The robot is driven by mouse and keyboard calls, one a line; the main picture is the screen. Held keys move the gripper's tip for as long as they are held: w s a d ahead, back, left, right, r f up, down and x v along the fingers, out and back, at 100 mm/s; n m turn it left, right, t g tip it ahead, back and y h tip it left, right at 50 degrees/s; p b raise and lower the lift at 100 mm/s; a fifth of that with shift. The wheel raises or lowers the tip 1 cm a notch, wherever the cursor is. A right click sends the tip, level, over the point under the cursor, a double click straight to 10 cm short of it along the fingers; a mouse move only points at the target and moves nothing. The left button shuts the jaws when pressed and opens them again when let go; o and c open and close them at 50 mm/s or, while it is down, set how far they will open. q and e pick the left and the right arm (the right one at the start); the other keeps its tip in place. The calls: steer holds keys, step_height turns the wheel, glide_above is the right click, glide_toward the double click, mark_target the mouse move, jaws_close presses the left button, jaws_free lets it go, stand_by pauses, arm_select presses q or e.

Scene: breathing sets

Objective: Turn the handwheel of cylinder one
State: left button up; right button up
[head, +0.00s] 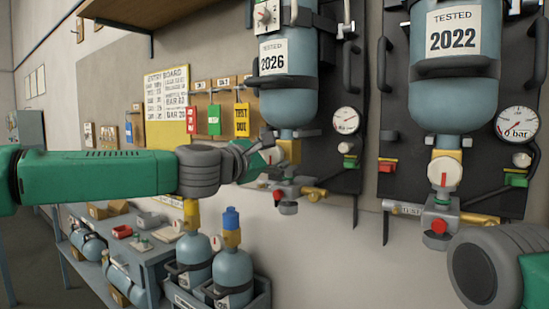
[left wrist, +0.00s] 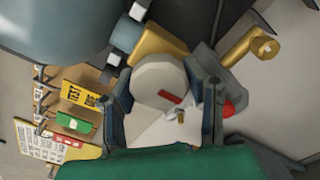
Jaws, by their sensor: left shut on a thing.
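The left hanging blue cylinder (head: 290,100) is tagged TESTED 2026 and has a brass valve at its lower end. Its round cream handwheel (left wrist: 160,78) with a red mark fills the space between my left fingers in the left wrist view. My left gripper (head: 268,154) is at this valve, shut on the handwheel, and it also shows in the left wrist view (left wrist: 163,95). In the head view the fingers hide most of the wheel. My right gripper is out of view; only part of my right arm shows at the lower right.
A second cylinder (head: 444,95), tagged 2022, hangs to the right with its own handwheel (head: 445,172) and gauge (head: 517,123). A red-knobbed regulator (head: 436,228) sits below it. A bench (head: 158,262) and standing cylinders (head: 232,270) are below my left arm.

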arm_select(q)
steer(key=o, duration=1.2)
steer(key=shift+f, duration=0.4)
steer(key=shift+r, duration=0.1)
steer(key=shift+a+r, duration=0.1)
steer(key=v, duration=1.2)
steer(key=shift+w, duration=0.1)
